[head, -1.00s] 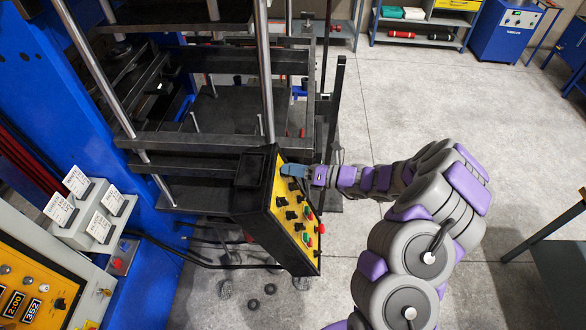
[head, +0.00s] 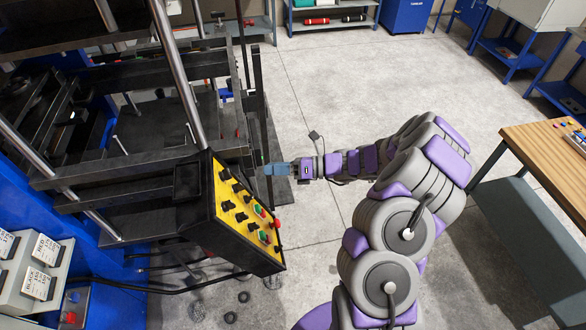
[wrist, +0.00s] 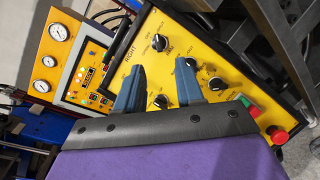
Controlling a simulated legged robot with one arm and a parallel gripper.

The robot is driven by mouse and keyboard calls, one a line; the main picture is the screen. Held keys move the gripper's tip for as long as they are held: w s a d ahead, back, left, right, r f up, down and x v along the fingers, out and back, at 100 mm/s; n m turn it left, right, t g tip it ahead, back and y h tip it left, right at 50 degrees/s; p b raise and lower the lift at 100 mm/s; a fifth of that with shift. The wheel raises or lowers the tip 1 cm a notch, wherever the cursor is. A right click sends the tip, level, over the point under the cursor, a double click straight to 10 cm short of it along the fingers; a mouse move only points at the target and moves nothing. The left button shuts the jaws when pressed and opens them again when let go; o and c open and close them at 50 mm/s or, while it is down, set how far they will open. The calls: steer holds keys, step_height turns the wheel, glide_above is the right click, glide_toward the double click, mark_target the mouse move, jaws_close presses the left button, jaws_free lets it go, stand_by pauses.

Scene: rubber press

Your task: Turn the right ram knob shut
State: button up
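The press control box (head: 243,216) has a yellow face with several black knobs, which also shows in the wrist view (wrist: 205,47). There the word RIGHT is printed near its left end. One black knob (wrist: 160,42) sits close to that word, another (wrist: 191,64) by the right finger's tip, and a third (wrist: 160,101) shows between my fingers. The labels are too small to tell which is the right ram knob. My gripper (wrist: 157,68) is open, its blue fingers apart with nothing held. In the head view my gripper (head: 264,170) is just right of the box's upper edge.
Green and red buttons (wrist: 278,134) are on the box's lower part. The black press frame (head: 150,135) stands behind and left of the box. A wooden-topped bench (head: 535,150) is at the right. Grey floor (head: 350,90) is clear between them.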

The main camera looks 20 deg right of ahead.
steer(key=v, duration=0.5)
steer(key=shift+d, duration=0.1)
stand_by(0.3)
steer(key=s+a+f+n+g+h+b, duration=0.1)
steer(key=s+a+n+g+h+b, duration=0.25)
steer(key=s+a+n+b, duration=0.4)
steer(key=s+a+n+g+h+b, duration=0.2)
steer(key=s+a+n+g+b, duration=0.3)
steer(key=s+n, duration=0.5)
steer(key=s+d+f+n+t+h+b, duration=0.1)
steer(key=s+d+f+n+h+b, duration=0.4)
steer(key=s, duration=0.4)
steer(key=s+d+f+n+t+h+b, duration=0.1)
steer(key=s+d+f+n+h+b, duration=0.4)
steer(key=s, duration=0.4)
steer(key=d+f+n+b, duration=0.1)
steer(key=n+b, duration=0.1)
steer(key=shift+d+f+h+b, duration=0.25)
steer(key=shift+f+h+b, duration=0.05)
steer(key=shift+h, duration=0.05)
